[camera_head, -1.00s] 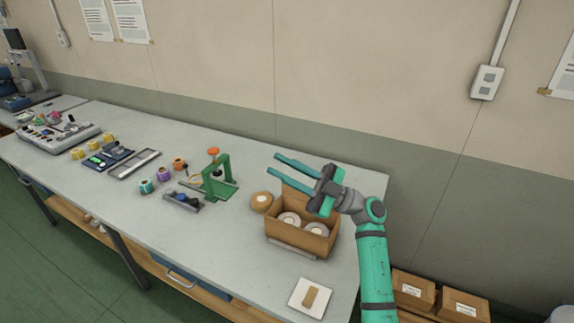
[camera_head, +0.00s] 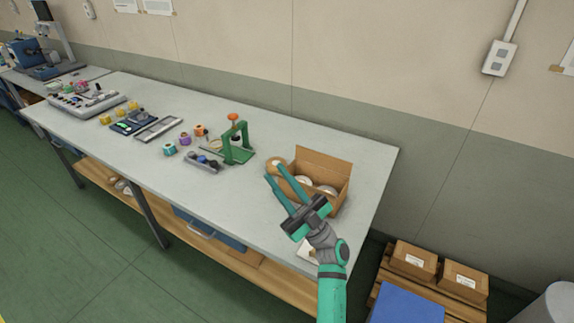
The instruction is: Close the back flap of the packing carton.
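The brown packing carton (camera_head: 339,199) stands on the grey bench near its right end. Its back flap (camera_head: 322,166) stands up along the rear edge, on the wall side. White rolls (camera_head: 304,181) lie inside the carton. My gripper (camera_head: 273,172) is in front of the carton, with its two long teal fingers pointing up and left past the carton's left side. The fingers are apart with nothing between them. They and the gripper body hide much of the carton's front and left side. I cannot tell whether they touch the carton.
A tan roll (camera_head: 275,162) sits left of the carton, close behind the fingertips. A green stand (camera_head: 238,146) with an orange knob is farther left. A pale pad (camera_head: 306,250) is partly hidden by my arm. The bench right of the carton (camera_head: 372,180) is clear.

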